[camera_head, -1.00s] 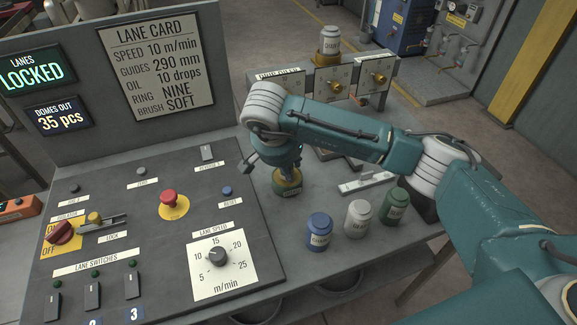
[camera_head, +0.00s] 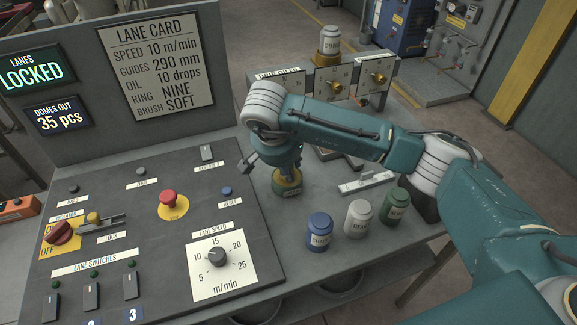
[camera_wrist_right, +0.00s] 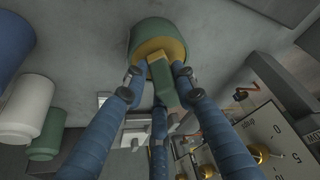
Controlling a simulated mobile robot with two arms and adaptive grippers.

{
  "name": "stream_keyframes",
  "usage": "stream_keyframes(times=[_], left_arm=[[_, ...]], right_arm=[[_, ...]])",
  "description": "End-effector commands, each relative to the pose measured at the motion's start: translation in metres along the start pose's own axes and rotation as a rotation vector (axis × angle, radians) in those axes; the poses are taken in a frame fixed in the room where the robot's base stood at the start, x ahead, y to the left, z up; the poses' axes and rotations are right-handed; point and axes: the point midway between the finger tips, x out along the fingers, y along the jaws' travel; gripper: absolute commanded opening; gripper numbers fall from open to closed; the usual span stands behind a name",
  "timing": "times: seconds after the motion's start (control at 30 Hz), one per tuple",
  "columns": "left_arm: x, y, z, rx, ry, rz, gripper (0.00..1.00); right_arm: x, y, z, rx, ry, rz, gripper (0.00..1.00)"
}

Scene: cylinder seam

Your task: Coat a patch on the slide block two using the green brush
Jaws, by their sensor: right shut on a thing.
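My right gripper (camera_wrist_right: 158,85) is shut around a green handle (camera_wrist_right: 162,80), which I take for the green brush. Beyond the fingers is a green pot with a yellow top (camera_wrist_right: 165,35); the handle overlaps it, and I cannot tell whether the brush tip is inside. The head view shows this pot (camera_head: 287,181) on the bench, directly below the gripper (camera_head: 284,165). The brush itself is hidden there by my wrist. I cannot make out which part is slide block two. Dark and pale metal pieces lie partly hidden behind my right forearm. My left gripper is not in view.
Blue (camera_head: 319,232), white (camera_head: 358,218) and green (camera_head: 394,205) jars stand right of the gripper. A pale bar (camera_head: 366,183) lies behind them. The control panel (camera_head: 130,205) is at left. A rail with brass knobs (camera_head: 379,79) and a jar (camera_head: 330,40) stands behind.

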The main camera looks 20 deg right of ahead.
Motion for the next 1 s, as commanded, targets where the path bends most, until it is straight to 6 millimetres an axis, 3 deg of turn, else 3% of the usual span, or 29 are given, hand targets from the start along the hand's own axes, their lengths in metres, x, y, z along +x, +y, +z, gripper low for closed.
stream_keyframes(times=[0.33, 1.0], left_arm=[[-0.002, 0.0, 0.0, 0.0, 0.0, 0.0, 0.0], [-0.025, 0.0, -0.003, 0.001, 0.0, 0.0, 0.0]], right_arm=[[-0.001, 0.001, 0.001, -0.002, -0.004, 0.004, 0.06], [-0.052, -0.001, -0.022, 0.0, 0.0, 0.001, 0.06]])
